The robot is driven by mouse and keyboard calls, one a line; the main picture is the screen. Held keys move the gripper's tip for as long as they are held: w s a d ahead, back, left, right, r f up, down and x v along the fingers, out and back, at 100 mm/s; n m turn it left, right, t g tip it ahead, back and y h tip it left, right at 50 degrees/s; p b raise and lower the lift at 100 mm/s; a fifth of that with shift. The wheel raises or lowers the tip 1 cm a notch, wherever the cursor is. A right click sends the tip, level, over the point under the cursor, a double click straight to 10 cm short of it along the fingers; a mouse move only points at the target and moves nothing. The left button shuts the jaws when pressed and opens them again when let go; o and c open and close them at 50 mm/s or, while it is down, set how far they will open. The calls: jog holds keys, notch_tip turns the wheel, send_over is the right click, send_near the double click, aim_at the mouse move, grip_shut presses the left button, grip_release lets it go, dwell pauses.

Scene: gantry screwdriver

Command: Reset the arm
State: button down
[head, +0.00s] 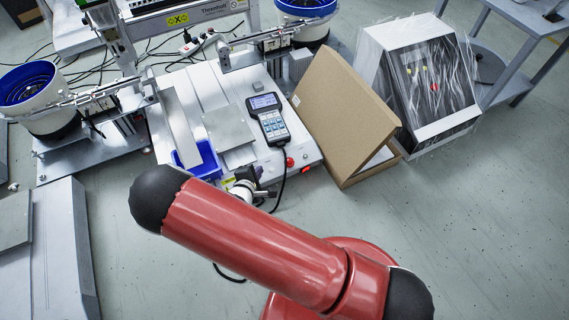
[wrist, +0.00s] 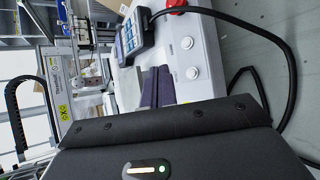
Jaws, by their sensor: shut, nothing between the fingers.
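My red arm reaches from the bottom of the head view toward the front edge of the white screwdriver machine (head: 185,95). My gripper (head: 250,174) is small and partly hidden behind the arm there, close to the machine's front edge. In the wrist view, the dark fingers of my gripper (wrist: 157,88) are together with nothing between them.
A handheld controller (head: 268,118) lies on the machine, with a blue bin (head: 205,163) at the front. A cardboard box (head: 340,115) leans at the right, near a plastic-wrapped cabinet (head: 425,85). A black cable hangs near my gripper. The floor at right is clear.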

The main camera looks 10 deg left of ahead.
dwell(0.3)
jog(key=w+d+r+m+g+y+p, duration=0.15)
jog(key=r+m, duration=0.25)
jog(key=r, duration=0.6)
jog(key=d+r+m+g+y+p, duration=0.1)
jog(key=d+r+m+g+y, duration=0.2)
jog(key=r, duration=0.7)
jog(key=w+d+r+m+g+y+p, duration=0.1)
jog(key=d+r+m, duration=0.3)
jog(key=r, duration=0.6)
jog(key=s+d+r+m+h+p, duration=0.2)
jog(key=s+d+r+m, duration=0.8)
jog(key=s+d+r, duration=0.8)
jog(key=s+d+h, duration=0.1)
jog(key=s+d, duration=0.2)
jog(key=shift+g+p, duration=0.3)
jog(key=shift+g, duration=0.05)
jog(key=shift+r, duration=0.15)
